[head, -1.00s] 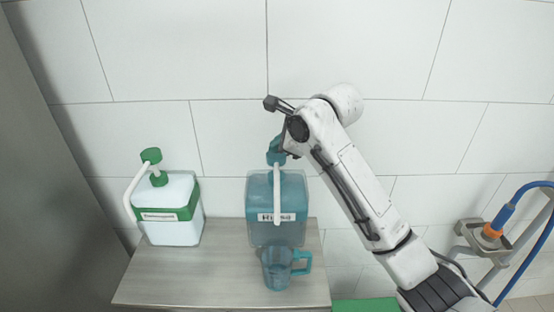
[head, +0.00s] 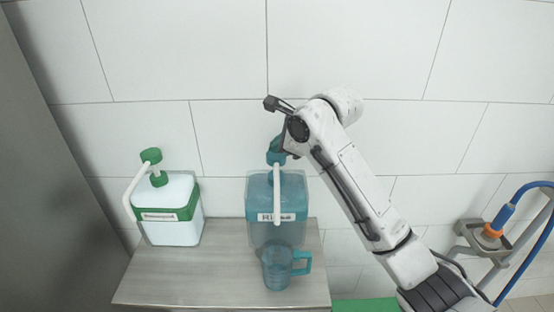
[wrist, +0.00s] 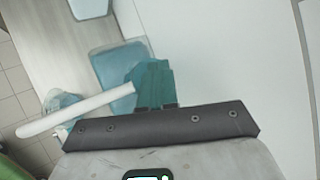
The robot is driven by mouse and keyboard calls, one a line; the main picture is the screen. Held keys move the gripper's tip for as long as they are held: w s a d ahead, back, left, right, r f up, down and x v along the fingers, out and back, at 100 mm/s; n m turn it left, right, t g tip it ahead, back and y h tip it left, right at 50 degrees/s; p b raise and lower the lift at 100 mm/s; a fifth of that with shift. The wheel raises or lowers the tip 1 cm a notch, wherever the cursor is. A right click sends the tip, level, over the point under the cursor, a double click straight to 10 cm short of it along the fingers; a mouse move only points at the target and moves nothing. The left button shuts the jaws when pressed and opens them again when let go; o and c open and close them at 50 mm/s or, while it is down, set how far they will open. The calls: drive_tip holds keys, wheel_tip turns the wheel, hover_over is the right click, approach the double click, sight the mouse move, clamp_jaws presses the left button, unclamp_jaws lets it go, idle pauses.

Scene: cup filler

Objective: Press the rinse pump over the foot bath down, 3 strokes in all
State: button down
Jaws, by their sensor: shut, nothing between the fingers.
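The teal pump jug (head: 290,215) stands on a small table and bears a label that I cannot read for sure. Its teal pump head (head: 276,157) has a white spout (head: 277,197) hanging down in front. My gripper (head: 281,146) is shut and points down at the pump head, at or just above it; I cannot tell if they touch. The wrist view shows the teal head (wrist: 152,80) right at my gripper (wrist: 156,107), with the spout (wrist: 75,110) running left. A green edge (head: 364,305) at the bottom may be the foot bath.
A teal mug (head: 277,269) stands below the spout on the grey table (head: 190,285). A white bottle with a green pump (head: 170,215) stands to the left. A stand with a blue hose (head: 490,235) is at the right. A tiled wall is behind.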

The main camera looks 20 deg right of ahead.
drive_tip(key=shift+f+p, duration=0.25)
drive_tip(key=shift+p, duration=0.05)
drive_tip(key=shift+f, duration=0.55)
idle(0.6)
drive_tip(key=shift+r+p, duration=0.15)
drive_tip(key=shift+p, duration=0.15)
drive_tip(key=shift+r+p, duration=0.6)
drive_tip(key=shift+p, duration=0.4)
drive_tip(key=shift+r, duration=0.1)
wheel_tip(320, 180, up, 4)
drive_tip(key=p, duration=0.5)
drive_tip(key=shift+r+p, duration=0.15)
drive_tip(key=shift+p, duration=0.15)
drive_tip(key=shift+r, duration=0.8)
drive_tip(key=shift+d, duration=0.1)
idle(1.1)
